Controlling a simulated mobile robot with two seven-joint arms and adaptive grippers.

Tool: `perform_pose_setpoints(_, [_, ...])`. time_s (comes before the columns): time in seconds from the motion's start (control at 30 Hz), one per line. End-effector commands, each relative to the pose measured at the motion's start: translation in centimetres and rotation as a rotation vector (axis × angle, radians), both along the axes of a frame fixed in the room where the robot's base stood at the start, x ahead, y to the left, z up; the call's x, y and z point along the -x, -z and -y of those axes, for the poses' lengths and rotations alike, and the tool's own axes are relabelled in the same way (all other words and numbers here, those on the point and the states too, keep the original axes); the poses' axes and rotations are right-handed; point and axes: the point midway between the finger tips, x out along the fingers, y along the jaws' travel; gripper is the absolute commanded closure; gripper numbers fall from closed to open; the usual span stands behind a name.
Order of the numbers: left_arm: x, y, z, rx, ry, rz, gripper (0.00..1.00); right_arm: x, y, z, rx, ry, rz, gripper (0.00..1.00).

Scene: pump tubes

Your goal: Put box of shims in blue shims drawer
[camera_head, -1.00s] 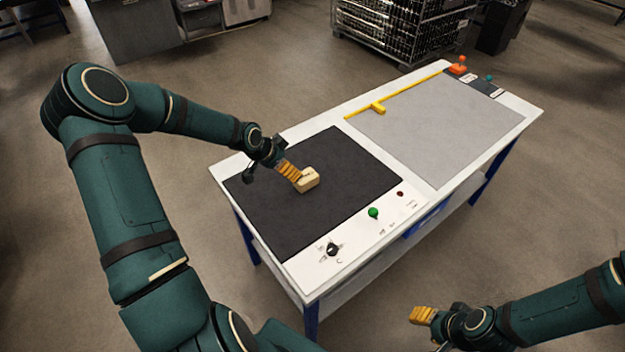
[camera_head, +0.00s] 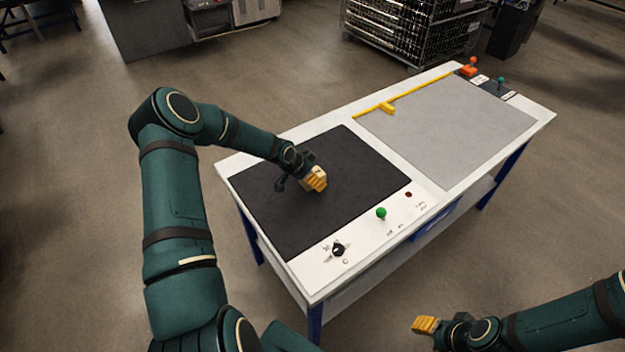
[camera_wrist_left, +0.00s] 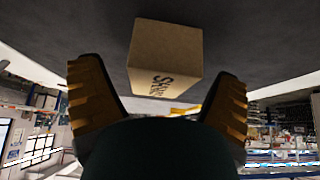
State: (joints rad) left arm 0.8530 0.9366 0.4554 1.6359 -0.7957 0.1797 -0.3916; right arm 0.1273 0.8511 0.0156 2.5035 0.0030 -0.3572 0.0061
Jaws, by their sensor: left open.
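The box of shims is a small tan cardboard box (camera_head: 321,172) on the black mat; the left wrist view shows its dark lettering (camera_wrist_left: 166,55). My left gripper (camera_head: 316,184) is over the mat right at the box, its yellow fingers partly covering it. In the left wrist view its fingers (camera_wrist_left: 157,75) are spread wide, with the box ahead between them and no grip on it. A blue drawer-like front (camera_head: 432,224) shows under the table's front edge; its inside is hidden. My right gripper (camera_head: 426,325) is off the table at the lower right, away from the box.
The white-topped table (camera_head: 345,272) also carries a grey mat (camera_head: 450,130), a yellow bar (camera_head: 388,107), a green knob (camera_head: 381,213), a black dial (camera_head: 338,249) and an orange handle (camera_head: 469,68). The black mat (camera_head: 290,225) is clear around the box.

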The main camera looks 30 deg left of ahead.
Motion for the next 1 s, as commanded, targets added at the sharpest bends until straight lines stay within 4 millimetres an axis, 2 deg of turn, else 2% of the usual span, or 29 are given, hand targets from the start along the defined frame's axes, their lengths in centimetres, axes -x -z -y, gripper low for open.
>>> perform_pose_setpoints(0.1, [-0.4,0.6,0.2,-0.001,0.002,0.000,0.10,0.1,0.1,0.0,0.000,-0.001,-0.002,0.53])
perform_pose_setpoints(0.33, [-0.4,0.6,0.2,0.000,0.001,0.000,0.11,0.1,0.1,0.0,0.000,-0.001,-0.002,0.53])
perform_pose_setpoints(0.47, [-0.4,0.6,0.2,0.000,0.001,0.000,0.57,0.1,0.1,0.0,0.000,-0.001,-0.002,0.53])
perform_pose_setpoints(0.5, [-0.4,0.6,0.2,0.000,0.001,0.000,0.71,0.1,0.1,0.0,0.000,-0.001,-0.002,0.53])
perform_pose_setpoints(0.53, [-0.4,0.6,0.2,0.000,0.001,0.000,0.82,0.1,0.1,0.0,0.000,-0.001,-0.002,0.53])
perform_pose_setpoints(0.57, [-0.4,0.6,0.2,0.000,0.001,0.000,0.85,0.1,0.1,0.0,0.000,-0.001,-0.002,0.53])
perform_pose_setpoints(0.87, [-0.4,0.4,0.2,-0.001,0.000,0.001,0.88,0.0,0.1,0.0,0.000,0.000,-0.001,0.53])
perform_pose_setpoints(1.0, [-0.5,-1.1,0.1,-0.002,0.000,0.004,0.88,0.0,-0.2,0.0,0.000,0.000,0.000,0.53])
